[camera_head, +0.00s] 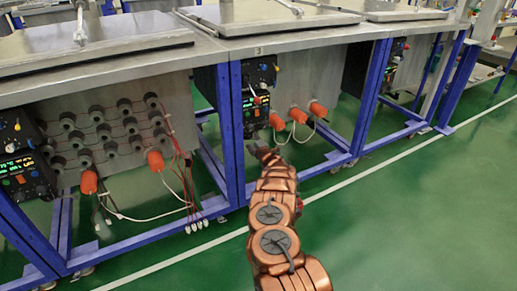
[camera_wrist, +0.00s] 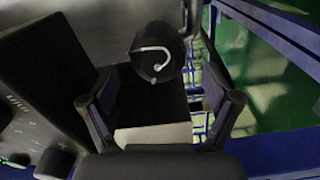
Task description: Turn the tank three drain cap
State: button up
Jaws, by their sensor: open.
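The tank marked 3 (camera_head: 300,80) stands in the middle of the head view, with a plain metal front. Several orange fittings (camera_head: 298,115) with white tubes stick out low on it. I cannot tell from the head view which part is the drain cap. My gripper (camera_head: 262,150) is small and dark there, in front of and below the tank's control box. In the wrist view my gripper (camera_wrist: 162,108) is open with nothing between its fingers. A dark round cylinder with a pale curved hook (camera_wrist: 156,58) lies beyond the fingertips, apart from them; it may be the cap.
A black control box (camera_head: 257,95) with knobs and a lit display is beside the tank front; a dark box with knobs (camera_wrist: 38,115) fills the wrist view's left. Blue frame legs (camera_head: 232,130) stand left of my gripper. Green floor (camera_head: 400,220) is clear at right.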

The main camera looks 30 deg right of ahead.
jog(key=shift+s+r, duration=0.15)
jog(key=shift+s, duration=0.3)
jog(key=s, duration=0.7)
jog(key=shift+s+a, duration=0.25)
jog(key=shift+a, duration=0.15)
